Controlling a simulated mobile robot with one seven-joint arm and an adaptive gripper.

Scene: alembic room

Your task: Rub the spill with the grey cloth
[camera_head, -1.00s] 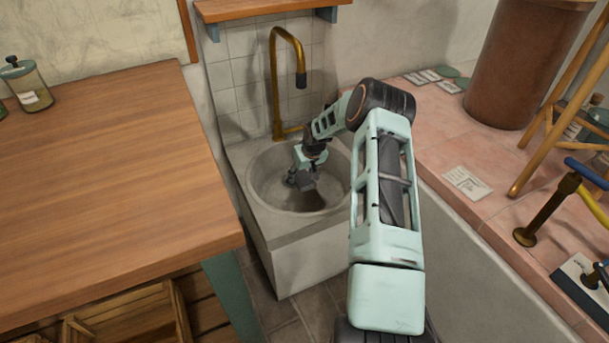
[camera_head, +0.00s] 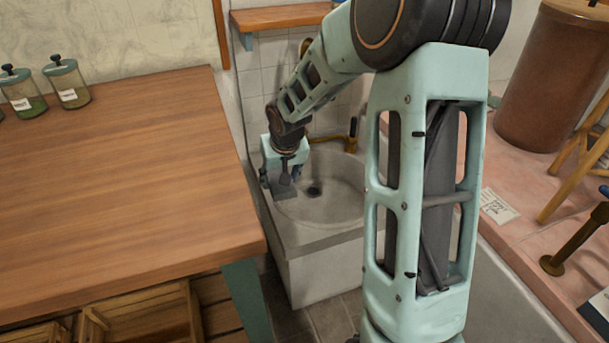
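My gripper (camera_head: 284,182) is at the left rim of the sink, above the basin, pointing down. A small dark grey flat piece (camera_head: 286,192) shows at its fingertips. I cannot tell whether this is the grey cloth or part of the fingers, nor whether the fingers are open or shut. I cannot make out a spill; the visible wooden tabletop (camera_head: 120,190) looks bare and dry. My arm hides part of the sink's right side and the wall behind.
The stone sink (camera_head: 335,230) has a round basin with a dark drain (camera_head: 314,190). Lidded jars (camera_head: 68,85) stand at the table's back left. A wooden shelf (camera_head: 280,17) is above. A pink tiled ledge (camera_head: 515,220) lies right.

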